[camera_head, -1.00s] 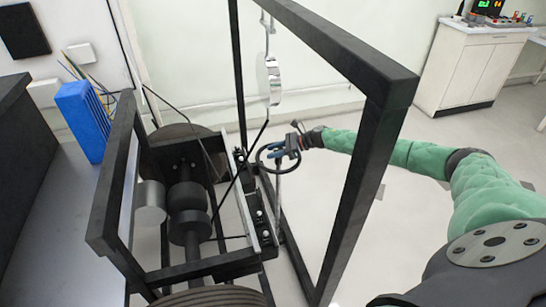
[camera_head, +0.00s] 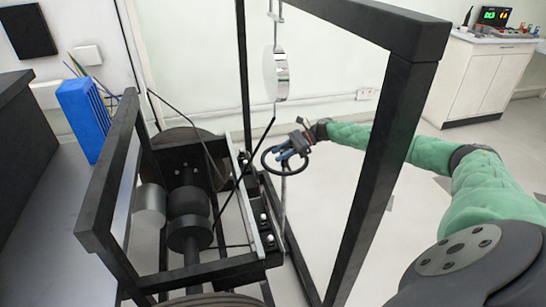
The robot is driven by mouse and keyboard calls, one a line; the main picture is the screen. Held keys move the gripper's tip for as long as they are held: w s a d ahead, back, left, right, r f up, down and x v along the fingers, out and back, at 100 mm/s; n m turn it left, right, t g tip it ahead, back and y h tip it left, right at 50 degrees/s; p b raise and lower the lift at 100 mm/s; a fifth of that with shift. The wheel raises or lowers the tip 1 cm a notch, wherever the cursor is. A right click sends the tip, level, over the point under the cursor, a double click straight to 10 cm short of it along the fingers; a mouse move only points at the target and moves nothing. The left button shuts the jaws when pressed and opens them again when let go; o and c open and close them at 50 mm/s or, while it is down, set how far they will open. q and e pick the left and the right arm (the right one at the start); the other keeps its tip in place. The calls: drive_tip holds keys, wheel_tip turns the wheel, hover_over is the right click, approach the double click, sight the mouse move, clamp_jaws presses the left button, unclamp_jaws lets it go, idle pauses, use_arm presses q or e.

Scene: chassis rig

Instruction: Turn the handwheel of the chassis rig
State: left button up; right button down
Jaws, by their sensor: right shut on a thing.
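The chassis rig is a black frame (camera_head: 395,160) around a wheeled chassis (camera_head: 190,205) with dark rollers. The handwheel (camera_head: 266,168) is a thin black ring on a slim grey post, right of the chassis. My right gripper (camera_head: 288,153) reaches it from the right, through the frame and behind its upright. It is shut on the handwheel's rim at the upper right side. The fingertips are small and partly merge with the dark ring. My left gripper is not in view.
A shiny silver disc (camera_head: 276,76) hangs on a rod above the handwheel. A blue slotted box (camera_head: 84,119) stands at the left. A white cabinet (camera_head: 477,78) with instruments stands at the back right. The floor between the rig and cabinet is clear.

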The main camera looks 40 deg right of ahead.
sight(286, 150)
idle(0.5)
drive_tip(key=c, duration=0.9)
unclamp_jaws()
drive_tip(key=shift+c, duration=0.2)
drive_tip(key=shift+d, duration=0.1)
drive_tip(key=shift+b+v, duration=0.5)
drive_tip(key=shift+v, duration=3.35)
drive_tip(key=shift+s+f, duration=0.1)
